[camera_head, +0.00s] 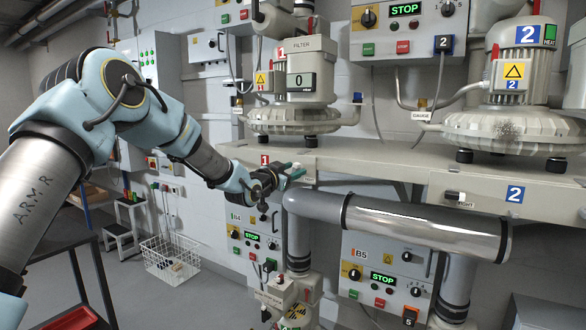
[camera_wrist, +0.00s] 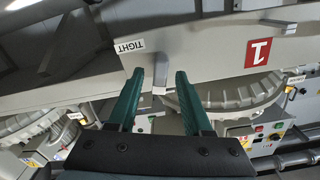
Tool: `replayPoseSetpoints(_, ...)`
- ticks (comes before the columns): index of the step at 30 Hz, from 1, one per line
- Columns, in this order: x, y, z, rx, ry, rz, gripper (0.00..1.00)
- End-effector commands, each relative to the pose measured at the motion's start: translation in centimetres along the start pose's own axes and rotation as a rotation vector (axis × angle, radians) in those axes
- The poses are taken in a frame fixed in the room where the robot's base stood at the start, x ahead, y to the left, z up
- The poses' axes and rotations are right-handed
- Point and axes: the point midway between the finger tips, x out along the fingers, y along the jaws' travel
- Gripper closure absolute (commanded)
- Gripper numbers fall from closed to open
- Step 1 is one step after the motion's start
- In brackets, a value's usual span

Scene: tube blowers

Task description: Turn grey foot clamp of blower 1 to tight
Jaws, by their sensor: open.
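Blower 1 (camera_head: 300,112) stands on the pale shelf at the centre of the head view. My gripper (camera_head: 294,173) is at the shelf's front edge below it, beside the red "1" sign (camera_head: 264,159). In the wrist view my gripper (camera_wrist: 157,73) is open, its two green fingers apart. The grey foot clamp (camera_wrist: 161,74) shows between the fingertips as a small light lever; I cannot tell whether either finger touches it. A "TIGHT" label (camera_wrist: 128,46) appears upside down beside it. My gripper hides the clamp in the head view.
Blower 2 (camera_head: 515,115) stands on the shelf (camera_head: 385,164) at right, with its own clamp (camera_head: 455,196) on the front edge. A thick pipe (camera_head: 420,226) runs just below the shelf, right of my gripper. A wire basket (camera_head: 170,258) stands on the floor at left.

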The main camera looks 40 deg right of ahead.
Motion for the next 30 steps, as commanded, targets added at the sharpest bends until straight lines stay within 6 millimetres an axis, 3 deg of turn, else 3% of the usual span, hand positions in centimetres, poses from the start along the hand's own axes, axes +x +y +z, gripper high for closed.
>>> replayPoseSetpoints(6,0.01,0.02,0.04,0.000,0.000,0.000,0.51)
replayPoseSetpoints(19,-0.01,0.01,0.03,0.000,0.000,0.000,0.99)
replayPoseSetpoints(30,-0.02,0.01,0.04,0.000,0.000,0.000,1.00)
